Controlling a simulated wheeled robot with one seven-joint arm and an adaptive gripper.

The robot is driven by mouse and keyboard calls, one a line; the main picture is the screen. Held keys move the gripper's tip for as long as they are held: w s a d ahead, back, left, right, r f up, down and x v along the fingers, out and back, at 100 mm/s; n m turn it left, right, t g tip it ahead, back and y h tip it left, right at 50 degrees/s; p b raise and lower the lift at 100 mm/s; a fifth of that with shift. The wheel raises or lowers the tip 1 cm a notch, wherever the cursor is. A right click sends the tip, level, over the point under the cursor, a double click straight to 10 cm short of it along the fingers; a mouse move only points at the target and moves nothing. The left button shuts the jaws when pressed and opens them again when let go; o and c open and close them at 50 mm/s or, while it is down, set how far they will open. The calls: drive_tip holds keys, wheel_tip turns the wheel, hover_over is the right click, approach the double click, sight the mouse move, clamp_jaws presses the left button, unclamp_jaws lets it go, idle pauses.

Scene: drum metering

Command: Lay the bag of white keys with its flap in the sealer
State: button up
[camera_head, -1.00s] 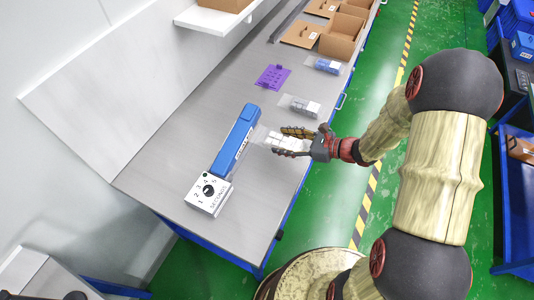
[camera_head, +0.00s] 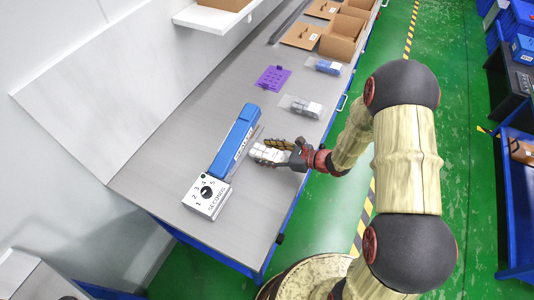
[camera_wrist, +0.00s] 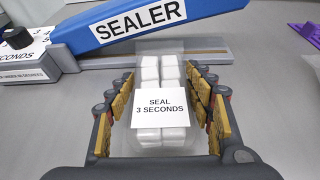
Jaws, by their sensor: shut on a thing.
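The clear bag of white keys (camera_wrist: 162,133) lies between the fingers of my gripper (camera_wrist: 165,108) in the wrist view, with a label reading "SEAL 3 SECONDS". In the head view my gripper (camera_head: 281,153) is shut on the bag (camera_head: 266,154), just right of the sealer. The blue sealer (camera_head: 236,140) also shows in the wrist view (camera_wrist: 190,18), its arm raised above a metal strip. The bag's clear flap (camera_wrist: 160,47) reaches the strip at the sealer's front; whether it lies fully under the arm I cannot tell.
A white dial box (camera_head: 207,195) marked in seconds joins the sealer's near end. Farther up the bench (camera_head: 165,160) lie a bag of grey keys (camera_head: 305,107), a bag of blue keys (camera_head: 327,66), a purple plate (camera_head: 273,77) and cardboard boxes (camera_head: 341,36).

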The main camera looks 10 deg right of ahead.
drive_tip(key=o, duration=1.3)
drive_tip(key=shift+f, duration=0.1)
